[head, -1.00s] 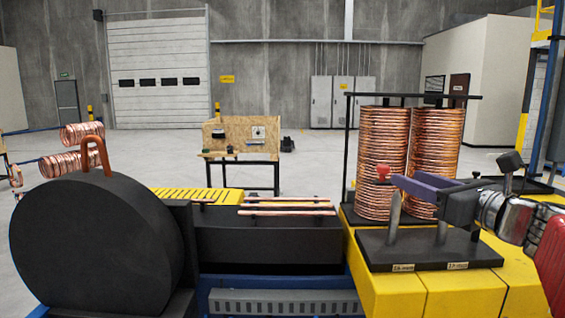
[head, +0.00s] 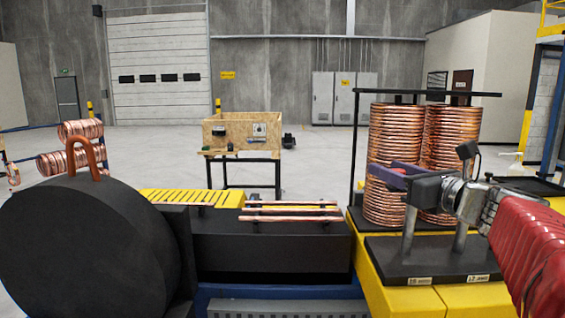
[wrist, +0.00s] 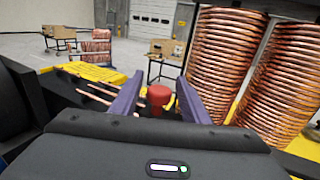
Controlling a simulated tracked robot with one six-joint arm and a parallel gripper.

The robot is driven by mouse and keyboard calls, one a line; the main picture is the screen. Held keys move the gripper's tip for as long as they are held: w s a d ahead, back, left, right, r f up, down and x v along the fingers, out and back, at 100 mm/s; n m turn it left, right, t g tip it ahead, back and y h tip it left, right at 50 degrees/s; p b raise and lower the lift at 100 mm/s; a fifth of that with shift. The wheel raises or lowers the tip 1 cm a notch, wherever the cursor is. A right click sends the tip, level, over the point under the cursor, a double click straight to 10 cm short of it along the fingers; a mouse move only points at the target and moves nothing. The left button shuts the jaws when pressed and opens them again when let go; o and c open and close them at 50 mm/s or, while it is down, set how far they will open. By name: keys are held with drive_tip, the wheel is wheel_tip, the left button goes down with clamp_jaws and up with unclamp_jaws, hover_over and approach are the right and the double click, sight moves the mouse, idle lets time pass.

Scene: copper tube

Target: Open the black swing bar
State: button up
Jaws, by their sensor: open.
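A thin black bar (head: 430,93) runs level across the tops of two tall copper coil stacks (head: 393,140), joined to a black upright post at their left. My gripper (head: 369,170) has purple fingers and is in front of the left stack, below the bar and apart from it. In the wrist view the fingers of my gripper (wrist: 156,98) are spread, with a red knob (wrist: 158,97) showing between them. I cannot tell whether they touch it. The knob is hidden in the head view, and the bar does not show clearly in the wrist view.
Two grey metal pegs (head: 409,232) stand on a black labelled base (head: 434,258) below my gripper. Copper tubes (head: 290,210) lie on the black machine at centre, beside a large black drum (head: 85,245) at left. A wooden box (head: 242,131) stands behind.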

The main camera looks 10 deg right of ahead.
drive_tip(key=shift+w+a, duration=0.1)
drive_tip(key=shift+w, duration=0.75)
